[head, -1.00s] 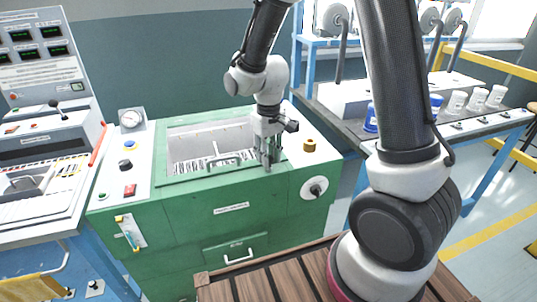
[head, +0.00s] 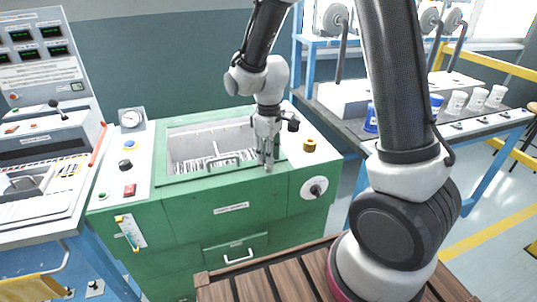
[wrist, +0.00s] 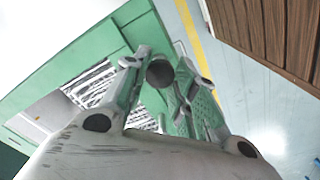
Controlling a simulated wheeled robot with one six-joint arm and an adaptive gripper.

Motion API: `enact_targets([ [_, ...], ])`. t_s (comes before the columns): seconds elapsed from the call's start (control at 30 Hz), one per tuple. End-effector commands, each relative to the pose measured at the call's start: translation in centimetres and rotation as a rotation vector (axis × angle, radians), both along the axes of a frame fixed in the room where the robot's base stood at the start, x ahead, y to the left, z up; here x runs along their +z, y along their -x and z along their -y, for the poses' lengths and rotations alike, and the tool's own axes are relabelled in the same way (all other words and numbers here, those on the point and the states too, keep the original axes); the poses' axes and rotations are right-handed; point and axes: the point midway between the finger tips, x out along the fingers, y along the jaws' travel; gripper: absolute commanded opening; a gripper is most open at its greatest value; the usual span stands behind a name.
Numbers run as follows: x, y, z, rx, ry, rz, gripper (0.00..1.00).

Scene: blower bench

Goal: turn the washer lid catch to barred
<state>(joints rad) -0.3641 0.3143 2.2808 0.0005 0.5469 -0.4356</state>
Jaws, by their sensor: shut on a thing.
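The washer (head: 232,208) is a green cabinet with an open-looking basin in its top. My gripper (head: 268,166) points down at the right front corner of the basin. In the wrist view my gripper (wrist: 168,75) has its two fingers closed around a dark round piece (wrist: 160,72), which appears to be the lid catch. In the head view the fingers hide the catch, so I cannot read which way it is turned. A handle (head: 222,160) shows along the basin's front edge.
A brass-coloured knob (head: 310,145) stands on the top right of the washer. A black knob on a white disc (head: 315,188) is on its front. A red button (head: 130,190) and a gauge (head: 131,118) are at the left. White cups (head: 476,98) stand on the right bench.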

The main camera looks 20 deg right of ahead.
Motion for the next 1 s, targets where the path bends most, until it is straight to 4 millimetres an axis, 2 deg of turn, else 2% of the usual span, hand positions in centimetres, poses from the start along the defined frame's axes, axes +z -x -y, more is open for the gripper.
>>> enact_targets([
  [0.3, 0.1, -0.1, 0.0, 0.003, 0.000, 0.003, 0.04],
  [0.33, 0.1, -0.1, 0.0, 0.003, -0.001, 0.004, 0.31],
  [0.43, 0.1, -0.1, 0.0, 0.003, 0.000, 0.003, 0.49],
  [0.77, 0.1, 0.0, 0.0, 0.001, 0.000, 0.001, 0.50],
  [0.87, 1.0, -0.1, 0.0, 0.001, -0.001, 0.004, 0.50],
  [1.0, 3.5, -0.2, -0.1, 0.001, -0.002, 0.008, 0.50],
])
